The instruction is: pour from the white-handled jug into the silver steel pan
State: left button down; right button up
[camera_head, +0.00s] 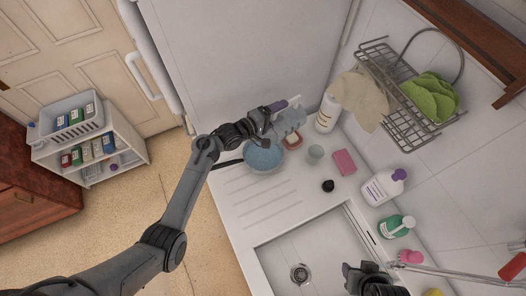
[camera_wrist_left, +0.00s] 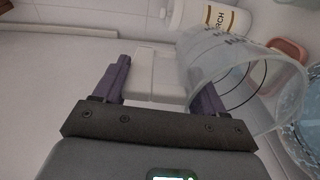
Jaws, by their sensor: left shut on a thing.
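The clear measuring jug (camera_head: 290,119) is held in the air by the far end of the drainboard; it also fills the right of the left wrist view (camera_wrist_left: 235,75). My left gripper (camera_head: 277,112) is shut on its white handle (camera_wrist_left: 152,75). The jug is tilted, its open rim towards the pan's side. The pan (camera_head: 264,157) stands just below it on the drainboard, with pale blue contents and a dark handle to the left. Its edge shows at the right in the wrist view (camera_wrist_left: 309,130). I cannot make out a stream. My right gripper (camera_head: 365,279) is over the sink, its jaws unclear.
A soap dish (camera_head: 292,141), grey cup (camera_head: 315,154), pink sponge (camera_head: 344,162) and white bottle (camera_head: 327,114) stand close to the right of the pan. Cleaner bottles (camera_head: 384,186) line the wall. The ribbed drainboard (camera_head: 262,200) before the pan is clear.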

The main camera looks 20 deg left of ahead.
pick_arm(q)
jog(key=shift+s+a+r, duration=0.15)
jog(key=shift+s, duration=0.05)
notch_tip(320, 180, up, 4)
jog(key=p, duration=0.4)
jog(key=shift+p, duration=0.3)
